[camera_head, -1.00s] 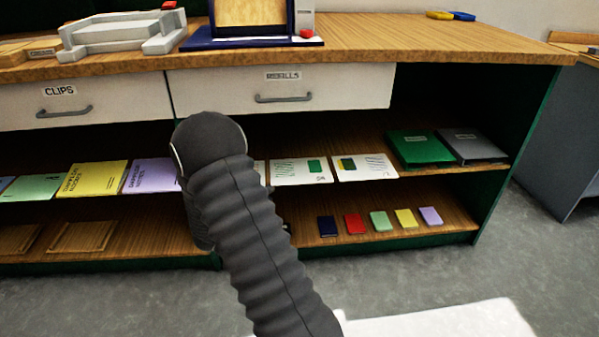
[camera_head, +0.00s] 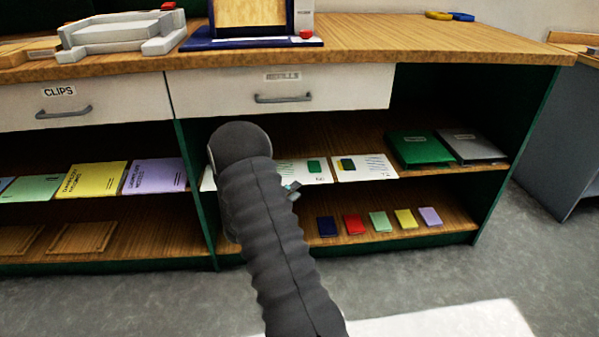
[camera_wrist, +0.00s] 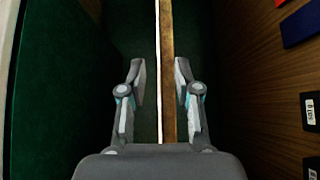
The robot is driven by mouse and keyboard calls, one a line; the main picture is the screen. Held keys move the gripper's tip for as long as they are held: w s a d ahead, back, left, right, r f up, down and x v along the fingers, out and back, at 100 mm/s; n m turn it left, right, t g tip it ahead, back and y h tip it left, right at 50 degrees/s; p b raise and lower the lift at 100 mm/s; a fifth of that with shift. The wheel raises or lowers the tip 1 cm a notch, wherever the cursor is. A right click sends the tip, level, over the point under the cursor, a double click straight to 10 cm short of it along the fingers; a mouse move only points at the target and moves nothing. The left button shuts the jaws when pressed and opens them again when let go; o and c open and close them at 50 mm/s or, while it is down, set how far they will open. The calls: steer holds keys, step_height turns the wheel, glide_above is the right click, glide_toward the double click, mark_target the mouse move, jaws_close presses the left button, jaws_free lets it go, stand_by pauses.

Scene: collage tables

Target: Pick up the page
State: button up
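Several white pages with printed green marks lie on the middle shelf in the head view. One page (camera_head: 363,168) lies at the right, another (camera_head: 316,172) lies left of it, and a white piece (camera_head: 208,180) shows left of my arm. My gripper (camera_head: 290,190) is mostly hidden behind my dark arm, near the shelf's front edge. In the wrist view, my gripper (camera_wrist: 160,70) is open. A thin white edge (camera_wrist: 158,40), perhaps a page seen edge-on, runs beside a wooden strip (camera_wrist: 167,40) between the fingers. I cannot tell whether they touch it.
Several small coloured booklets (camera_head: 378,222) lie on the lower shelf (camera_head: 440,220). A white drawer (camera_head: 340,88) hangs above the pages. A green upright panel (camera_head: 203,215) divides the shelves.

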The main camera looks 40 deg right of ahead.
mark_target(300, 171)
steer(key=d, duration=0.5)
steer(key=shift+w+r, duration=0.1)
steer(key=shift+w, duration=0.3)
steer(key=shift+c, duration=0.2)
jaws_close()
